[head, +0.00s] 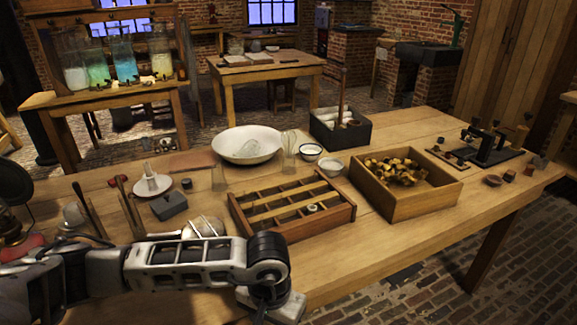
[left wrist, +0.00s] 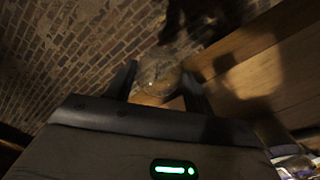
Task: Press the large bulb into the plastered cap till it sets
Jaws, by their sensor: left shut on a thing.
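In the left wrist view my left gripper (left wrist: 160,84) has its two dark fingers on either side of a clear, rounded glass piece, which looks like the large bulb (left wrist: 157,70). The gripper is shut on it. A tan patch shows at the glass's near end; I cannot tell whether it is part of the piece. Brick floor and the wooden table edge lie beyond. In the head view my left arm crosses the front left of the table, and its gripper is out of sight. I cannot pick out the plastered cap with certainty. My right gripper is not in view.
On the table (head: 416,228) stand a divided wooden tray (head: 347,212), a wooden box (head: 429,202) of brass-coloured pieces, a white basin (head: 233,134), a white saucer (head: 163,190) and a grey block (head: 168,206). The front right tabletop is clear.

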